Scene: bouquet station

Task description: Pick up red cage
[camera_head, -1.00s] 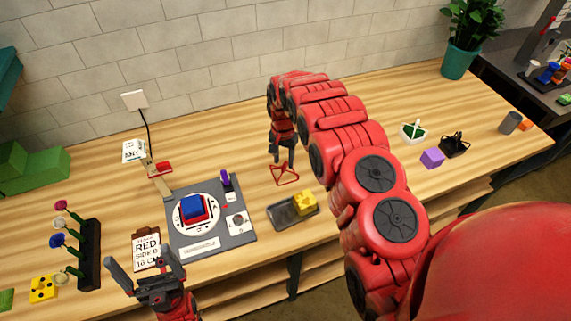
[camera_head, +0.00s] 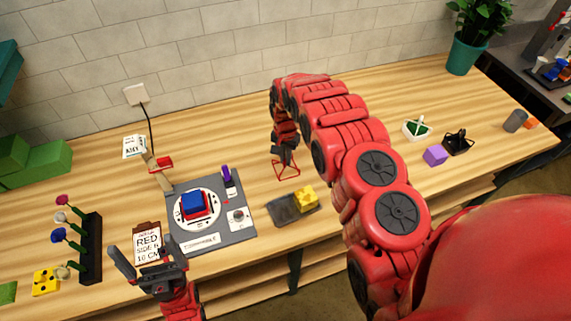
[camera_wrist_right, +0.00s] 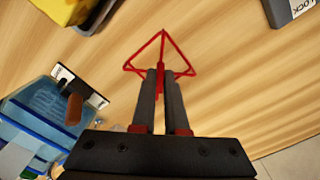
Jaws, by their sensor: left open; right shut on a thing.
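The red cage (camera_head: 287,170) is a small wire frame near the middle of the table in the head view. It also shows in the right wrist view (camera_wrist_right: 162,43), between and beyond the fingertips. My right gripper (camera_head: 284,157) is upright over it, pointing down, and is shut on the cage's upper part; the wrist view shows the fingers (camera_wrist_right: 160,75) close together around it. I cannot tell whether the cage touches the table. My left gripper (camera_head: 147,265) is open and empty at the front left, near the clipboard.
A grey tray with a yellow block (camera_head: 306,197) lies just in front of the cage. A turntable station (camera_head: 214,240) with a blue and red block stands to the left. A white holder (camera_head: 416,129), purple block (camera_head: 435,155) and black cage (camera_head: 458,143) stand to the right.

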